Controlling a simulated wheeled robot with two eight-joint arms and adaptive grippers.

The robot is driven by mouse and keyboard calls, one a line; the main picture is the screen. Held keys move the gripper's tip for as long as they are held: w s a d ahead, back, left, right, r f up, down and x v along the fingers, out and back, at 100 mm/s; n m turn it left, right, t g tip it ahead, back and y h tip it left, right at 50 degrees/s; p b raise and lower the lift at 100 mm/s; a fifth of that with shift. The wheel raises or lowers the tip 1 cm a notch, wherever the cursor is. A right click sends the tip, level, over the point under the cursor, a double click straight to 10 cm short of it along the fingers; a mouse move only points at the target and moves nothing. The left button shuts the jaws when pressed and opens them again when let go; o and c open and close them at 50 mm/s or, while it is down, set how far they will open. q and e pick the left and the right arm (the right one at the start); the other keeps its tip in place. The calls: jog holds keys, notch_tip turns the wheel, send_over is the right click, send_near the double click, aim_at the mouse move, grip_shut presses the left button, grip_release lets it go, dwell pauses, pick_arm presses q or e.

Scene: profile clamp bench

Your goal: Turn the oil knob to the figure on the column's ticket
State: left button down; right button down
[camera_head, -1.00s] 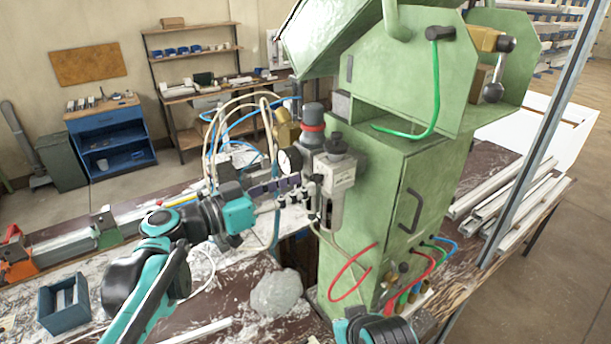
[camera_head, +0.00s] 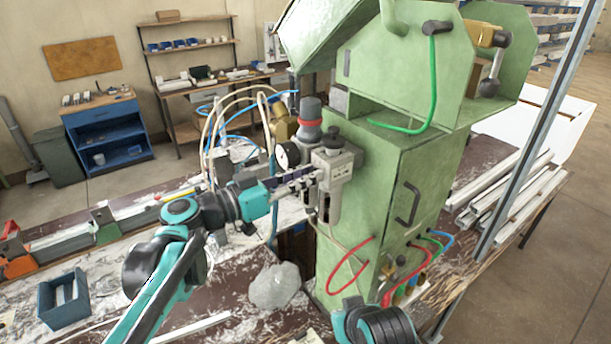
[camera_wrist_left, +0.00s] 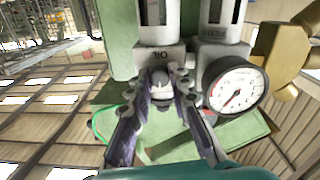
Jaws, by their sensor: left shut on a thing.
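The oil knob (camera_wrist_left: 160,76) is a small grey round part beside the upside-down OIL lettering in the left wrist view. It sits on the pale lubricator unit (camera_head: 334,170), which is fixed to the green column (camera_head: 365,190). My left gripper (camera_head: 317,178) reaches this unit from the left. In the left wrist view its two fingers (camera_wrist_left: 161,94) close around the knob and partly hide it. A dial gauge (camera_wrist_left: 234,90) is beside the knob there. I cannot make out the ticket or its figure. My right gripper is out of view.
A red-ringed regulator (camera_head: 309,122) and looping hoses (camera_head: 222,120) crowd the unit's left side. A grey lump (camera_head: 276,287) lies on the dusty bench below. A blue box (camera_head: 64,299) stands at lower left. Pale profiles (camera_head: 503,190) lie right of the column.

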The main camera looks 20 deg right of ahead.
pick_arm(q)
jog(key=shift+n, duration=0.3)
jog(key=n+b, duration=0.1)
jog(key=n, duration=0.8)
jog(key=shift+b, duration=0.35)
jog(key=shift+n, duration=0.3)
jog(key=c, duration=1.4)
grip_release()
jog(key=shift+a, duration=0.1)
jog(key=v, duration=1.2)
jog(key=shift+f, duration=0.15)
